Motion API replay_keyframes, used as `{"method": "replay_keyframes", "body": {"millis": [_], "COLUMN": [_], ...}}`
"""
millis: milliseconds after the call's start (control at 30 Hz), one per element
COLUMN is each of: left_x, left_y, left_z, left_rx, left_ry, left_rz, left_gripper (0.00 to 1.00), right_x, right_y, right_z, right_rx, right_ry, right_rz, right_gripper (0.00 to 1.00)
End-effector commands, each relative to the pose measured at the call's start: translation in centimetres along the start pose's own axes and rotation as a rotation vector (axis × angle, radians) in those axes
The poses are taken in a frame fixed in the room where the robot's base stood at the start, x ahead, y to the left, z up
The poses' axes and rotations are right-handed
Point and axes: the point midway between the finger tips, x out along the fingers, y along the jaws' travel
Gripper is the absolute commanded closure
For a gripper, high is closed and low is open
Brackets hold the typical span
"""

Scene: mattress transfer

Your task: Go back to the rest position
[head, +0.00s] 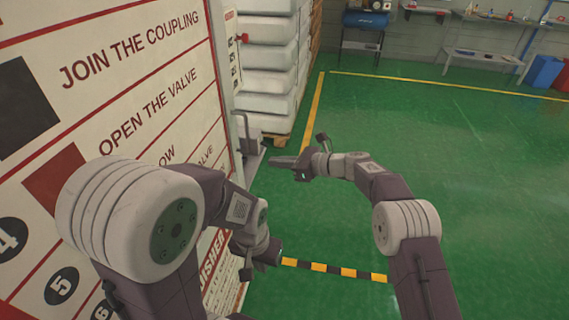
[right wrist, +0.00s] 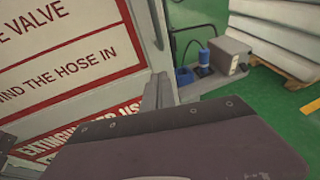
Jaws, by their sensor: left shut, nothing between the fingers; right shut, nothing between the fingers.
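My right gripper (head: 274,162) is in the middle of the head view, shut and empty, its fingers pointing left toward the sign panel. In the right wrist view its fingers (right wrist: 157,92) show above the dark gripper body, close to the panel. My left gripper (head: 246,272) is lower in the head view, beside the panel's lower right edge. It is shut and empty, partly hidden by my left arm. Neither gripper holds anything.
A large white instruction panel (head: 112,100) with red lettering stands close on the left. Stacked white slabs (head: 268,58) rest on a pallet behind it. A grey box (right wrist: 228,55) and a blue cylinder (right wrist: 185,76) stand beyond the panel. Green floor (head: 470,180) is open at right.

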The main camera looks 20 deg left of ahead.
Motion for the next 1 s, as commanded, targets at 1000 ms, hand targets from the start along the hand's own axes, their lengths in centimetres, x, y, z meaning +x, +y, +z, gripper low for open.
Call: {"method": "replay_keyframes", "body": {"millis": [1000], "left_x": [-3.6], "left_y": [0.1], "left_z": [-0.4], "left_rx": [0.0], "left_ry": [0.0], "left_rz": [0.0], "left_gripper": [1.0], "right_x": [-23.5], "right_y": [3.3], "right_z": [1.8], "right_rx": [-0.32], "right_ry": [0.477], "right_rz": [-0.136], "right_gripper": [1.0]}}
